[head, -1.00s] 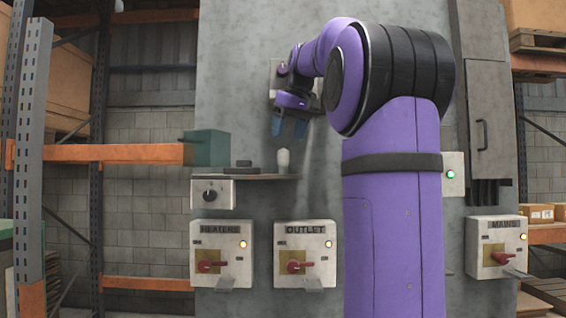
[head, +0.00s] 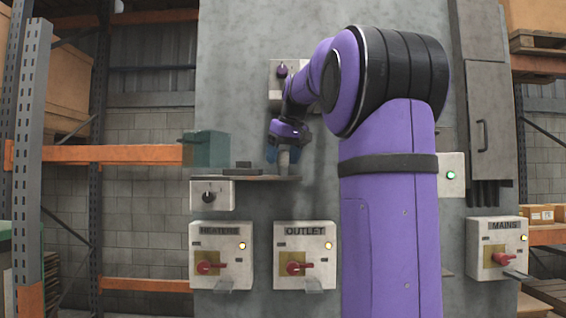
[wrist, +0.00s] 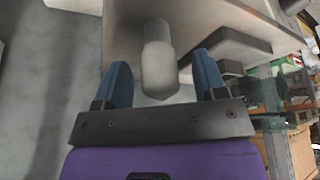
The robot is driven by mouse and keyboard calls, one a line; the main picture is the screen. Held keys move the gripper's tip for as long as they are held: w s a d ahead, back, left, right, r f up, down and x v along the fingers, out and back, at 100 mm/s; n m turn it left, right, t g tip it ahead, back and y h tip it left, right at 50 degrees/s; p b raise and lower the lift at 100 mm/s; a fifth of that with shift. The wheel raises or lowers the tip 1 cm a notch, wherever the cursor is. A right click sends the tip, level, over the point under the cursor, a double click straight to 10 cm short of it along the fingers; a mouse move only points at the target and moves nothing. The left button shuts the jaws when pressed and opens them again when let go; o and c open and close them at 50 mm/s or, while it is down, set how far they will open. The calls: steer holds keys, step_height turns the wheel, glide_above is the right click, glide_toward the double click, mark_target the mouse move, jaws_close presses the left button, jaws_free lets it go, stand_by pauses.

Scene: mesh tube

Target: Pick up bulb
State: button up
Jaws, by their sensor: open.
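The bulb (wrist: 158,68) is a pale, whitish rounded cylinder standing upright on a small shelf (head: 258,179). In the head view the bulb (head: 284,160) is mostly hidden by my gripper. My gripper (head: 284,150) points down at the right end of the shelf, with its blue fingers around the bulb's upper part. In the wrist view my gripper (wrist: 163,80) is open, one blue finger on each side of the bulb. A gap shows on both sides, so the fingers do not appear to touch it.
Below are switch boxes labelled HEATERS (head: 221,255) and OUTLET (head: 305,255). A grey wall panel (head: 240,90) stands behind.

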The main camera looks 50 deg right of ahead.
steer(key=c, duration=1)
